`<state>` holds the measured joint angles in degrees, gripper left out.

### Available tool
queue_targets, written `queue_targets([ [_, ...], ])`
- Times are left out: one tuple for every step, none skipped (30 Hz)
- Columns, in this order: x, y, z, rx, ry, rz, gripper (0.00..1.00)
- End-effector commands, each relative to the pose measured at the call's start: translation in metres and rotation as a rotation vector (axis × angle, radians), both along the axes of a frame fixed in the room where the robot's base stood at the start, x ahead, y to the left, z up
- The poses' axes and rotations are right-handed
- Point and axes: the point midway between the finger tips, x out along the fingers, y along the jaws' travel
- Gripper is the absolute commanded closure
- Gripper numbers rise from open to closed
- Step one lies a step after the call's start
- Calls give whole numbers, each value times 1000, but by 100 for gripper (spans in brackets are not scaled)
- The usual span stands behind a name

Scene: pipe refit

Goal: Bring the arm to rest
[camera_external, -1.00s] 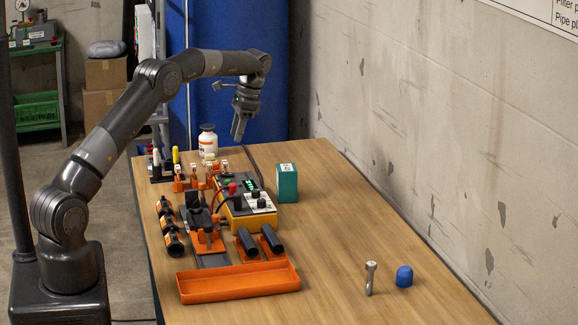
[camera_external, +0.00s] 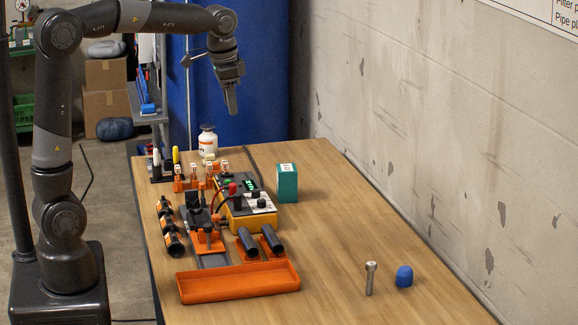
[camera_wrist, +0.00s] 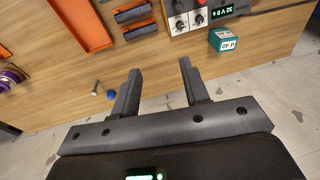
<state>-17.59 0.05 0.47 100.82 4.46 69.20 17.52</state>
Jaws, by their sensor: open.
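My gripper (camera_external: 232,112) hangs in the air above the far end of the wooden table (camera_external: 350,235), with its fingers pointing down and nothing held. In the wrist view my gripper (camera_wrist: 158,88) shows two fingers spread apart with an empty gap between them.
On the table are an orange tray (camera_external: 238,283), a yellow control box (camera_external: 246,212), black pipes (camera_external: 247,243), a teal box (camera_external: 287,183), a white bottle (camera_external: 208,140), a bolt (camera_external: 370,278) and a blue cap (camera_external: 404,276). The table's right side is mostly clear. A concrete wall (camera_external: 440,120) stands at right.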

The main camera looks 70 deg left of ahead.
Motion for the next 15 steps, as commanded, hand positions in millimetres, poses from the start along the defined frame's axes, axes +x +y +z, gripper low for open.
queue_targets([
  [-13,-16,4,-2,-23,-6,58],
  [-20,-24,5,-3,-37,-7,58],
  [-30,-35,6,-6,-55,-8,58],
  [-37,-42,6,-8,-69,-9,58],
  [-45,-50,6,-10,-82,-10,58],
  [-55,-60,5,-15,-99,-10,58],
  [-63,-67,5,-17,-113,-12,58],
  [-71,-74,4,-20,-126,-12,58],
  [-81,-83,2,-25,-144,-14,58],
  [-89,-89,0,-29,-157,-15,58],
  [-97,-95,-2,-34,-170,-15,58],
  [-108,-103,-5,-40,-187,-16,58],
  [-116,-109,-7,-45,-200,-16,58],
  [-124,-114,-10,-49,-214,-18,58],
  [-135,-122,-15,-58,-230,-18,58],
])
